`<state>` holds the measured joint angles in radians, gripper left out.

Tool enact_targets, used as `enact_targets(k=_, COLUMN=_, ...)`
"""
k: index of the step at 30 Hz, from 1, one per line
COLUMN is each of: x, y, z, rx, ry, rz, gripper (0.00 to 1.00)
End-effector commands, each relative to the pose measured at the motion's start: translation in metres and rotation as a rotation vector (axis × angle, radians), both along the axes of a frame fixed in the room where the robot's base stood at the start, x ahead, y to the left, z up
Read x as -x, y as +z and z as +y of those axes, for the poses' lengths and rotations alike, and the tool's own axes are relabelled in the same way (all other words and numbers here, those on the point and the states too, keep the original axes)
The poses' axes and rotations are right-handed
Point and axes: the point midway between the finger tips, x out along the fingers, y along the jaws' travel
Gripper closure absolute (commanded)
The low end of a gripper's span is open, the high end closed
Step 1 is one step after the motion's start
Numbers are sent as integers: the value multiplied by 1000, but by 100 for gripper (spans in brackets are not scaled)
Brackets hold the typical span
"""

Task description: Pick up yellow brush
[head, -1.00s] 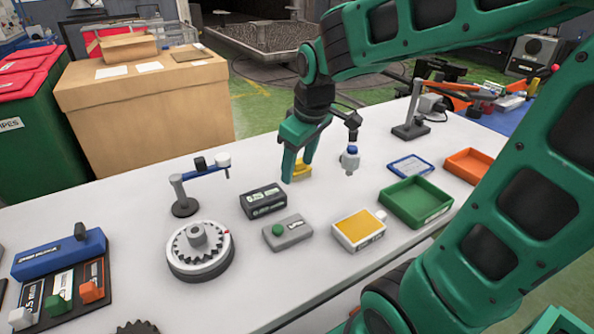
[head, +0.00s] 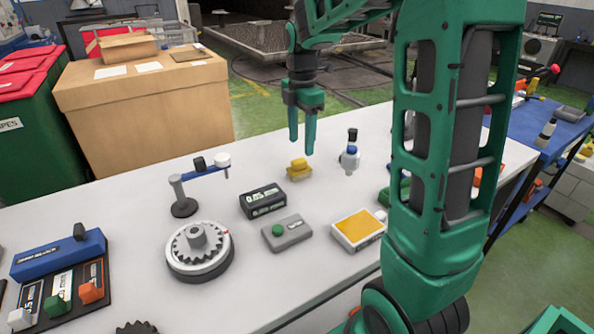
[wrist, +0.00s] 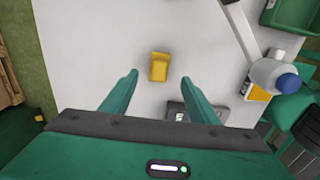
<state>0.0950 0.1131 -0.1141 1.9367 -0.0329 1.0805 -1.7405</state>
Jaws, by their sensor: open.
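The yellow brush (head: 299,169) sits on the white table, towards its far edge, behind the dark labelled box. It also shows in the wrist view (wrist: 159,67), alone on a bare white patch, ahead of my fingertips and between their lines. My gripper (head: 302,148) is open and empty, pointing down, raised above the table over the brush. In the wrist view its two fingers (wrist: 158,82) are spread wide, with nothing between them. The brush's underside is hidden.
A dark box (head: 263,201), a grey box with a green button (head: 287,233) and a yellow-topped tray (head: 358,230) lie nearer. A small stand (head: 184,195) is left. My arm hides the green tray's area.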

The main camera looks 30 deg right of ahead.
Motion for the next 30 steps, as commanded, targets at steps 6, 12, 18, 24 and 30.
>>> enact_targets(k=6, x=0, y=-26, z=1, rx=0, ry=-1, rz=2, gripper=45)
enact_targets(k=12, x=0, y=-40, z=2, rx=0, ry=-1, rz=2, gripper=45)
enact_targets(k=18, x=-2, y=-68, z=5, rx=0, ry=-3, rz=3, gripper=45)
enact_targets(k=24, x=-2, y=-81, z=5, rx=0, ry=-2, rz=0, gripper=45)
enact_targets(k=30, x=-3, y=-82, z=5, rx=0, ry=-2, rz=-1, gripper=45)
